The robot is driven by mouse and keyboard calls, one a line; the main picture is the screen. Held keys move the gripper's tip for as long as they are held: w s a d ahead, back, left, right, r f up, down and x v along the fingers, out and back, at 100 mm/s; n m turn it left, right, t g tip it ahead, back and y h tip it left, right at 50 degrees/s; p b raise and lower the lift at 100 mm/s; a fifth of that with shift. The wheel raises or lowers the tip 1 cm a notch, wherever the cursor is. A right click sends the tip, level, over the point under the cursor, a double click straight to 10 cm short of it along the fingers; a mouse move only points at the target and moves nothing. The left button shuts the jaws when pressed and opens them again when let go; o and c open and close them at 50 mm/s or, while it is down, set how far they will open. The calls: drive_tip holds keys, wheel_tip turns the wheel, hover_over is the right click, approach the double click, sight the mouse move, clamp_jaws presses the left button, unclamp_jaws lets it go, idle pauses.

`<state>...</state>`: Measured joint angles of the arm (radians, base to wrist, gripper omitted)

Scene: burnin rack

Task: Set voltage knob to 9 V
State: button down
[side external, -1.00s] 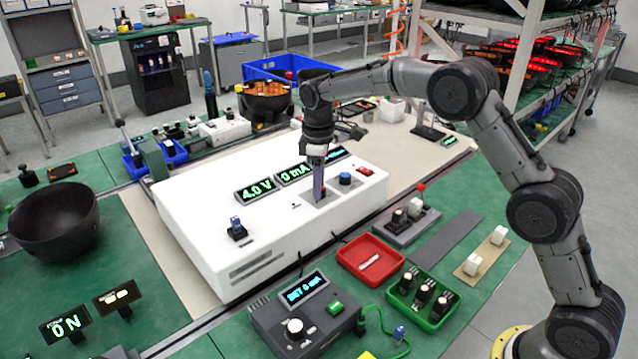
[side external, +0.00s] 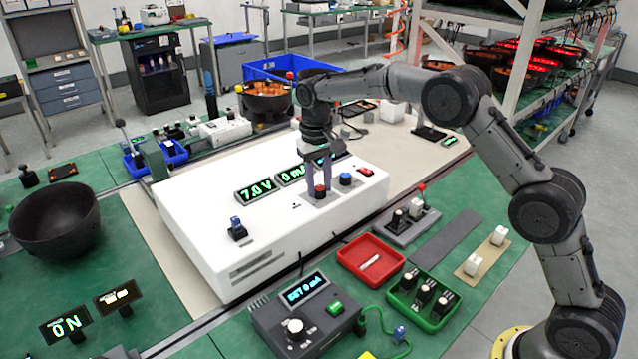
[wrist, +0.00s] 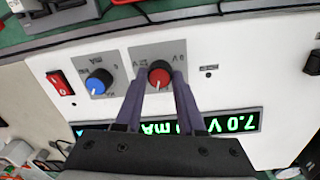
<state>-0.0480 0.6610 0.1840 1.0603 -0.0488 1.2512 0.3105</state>
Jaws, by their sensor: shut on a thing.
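The red voltage knob (side external: 320,191) sits on a grey plate on top of the white power supply box (side external: 215,220). My gripper (side external: 320,186) points down over it, with its fingers on either side of the knob. In the wrist view the red knob (wrist: 160,74) is between my two purple-grey fingertips (wrist: 160,80), its white pointer line showing. My gripper is shut on it. The voltage display (side external: 255,191) reads 7.0 V. The current display (side external: 292,175) beside it reads 0 mA.
A blue knob (side external: 345,179) and a red switch (side external: 366,171) are close to the right of the red knob. A red tray (side external: 345,256) and green tray (side external: 400,306) lie in front.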

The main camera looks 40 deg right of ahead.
sight(317, 187)
drive_tip(key=m, duration=0.4)
drive_tip(key=shift+r+m, duration=0.1)
drive_tip(key=shift+m, duration=0.2)
drive_tip(key=m, duration=0.4)
drive_tip(key=shift+m, duration=0.3)
drive_tip(key=c, duration=0.5)
unclamp_jaws()
drive_tip(key=r, duration=1.3)
drive_tip(key=shift+w+a+r, duration=0.1)
drive_tip(key=shift+w+r, duration=0.2)
drive_tip(key=shift+r, duration=0.05)
